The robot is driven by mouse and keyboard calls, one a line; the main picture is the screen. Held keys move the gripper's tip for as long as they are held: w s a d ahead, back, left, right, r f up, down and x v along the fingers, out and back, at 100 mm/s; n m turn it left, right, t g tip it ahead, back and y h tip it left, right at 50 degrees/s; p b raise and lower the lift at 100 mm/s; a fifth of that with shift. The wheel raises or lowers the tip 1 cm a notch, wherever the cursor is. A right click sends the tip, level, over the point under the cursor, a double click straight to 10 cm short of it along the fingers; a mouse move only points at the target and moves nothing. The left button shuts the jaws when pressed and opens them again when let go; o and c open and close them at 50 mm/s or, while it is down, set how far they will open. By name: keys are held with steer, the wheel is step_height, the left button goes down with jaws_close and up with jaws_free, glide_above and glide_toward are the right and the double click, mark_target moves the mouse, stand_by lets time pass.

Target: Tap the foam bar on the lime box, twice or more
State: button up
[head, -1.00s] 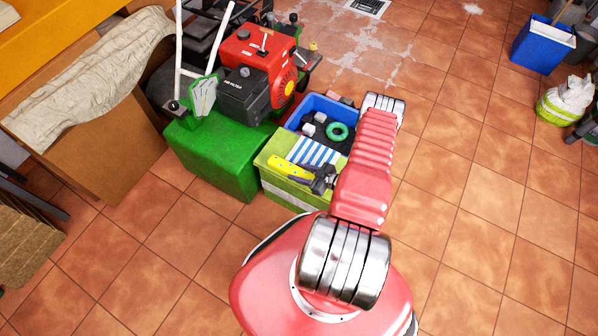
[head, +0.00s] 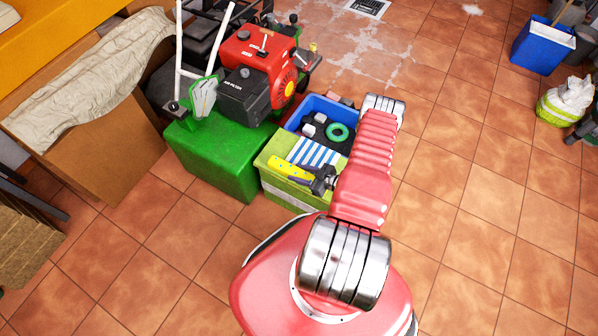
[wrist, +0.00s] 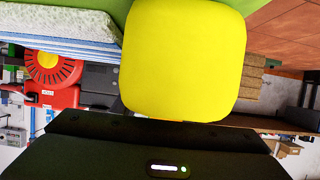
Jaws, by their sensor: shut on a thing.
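The yellow foam bar (head: 287,168) is held by my gripper (head: 315,180) over the near side of the lime box (head: 268,177). My gripper is shut on the bar's right end. In the wrist view the bar (wrist: 185,60) fills the upper middle, in front of the dark gripper body (wrist: 160,150). A green strip of the box shows behind the bar at the top edge. I cannot tell whether the bar touches the box. My red arm hides the box's right part.
A blue and white striped cloth (head: 314,152) lies on the lime box. A blue crate (head: 322,102) holding a green ring (head: 338,132) stands behind. A green block (head: 213,160) with a red engine (head: 252,55) is to the left.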

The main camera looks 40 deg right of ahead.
steer(key=o, duration=1.1)
steer(key=shift+s, duration=0.1)
steer(key=v, duration=1.3)
steer(key=shift+s+d+r, duration=0.1)
steer(key=shift+s+r, duration=0.05)
steer(key=shift+s, duration=0.1)
steer(key=shift+s, duration=0.1)
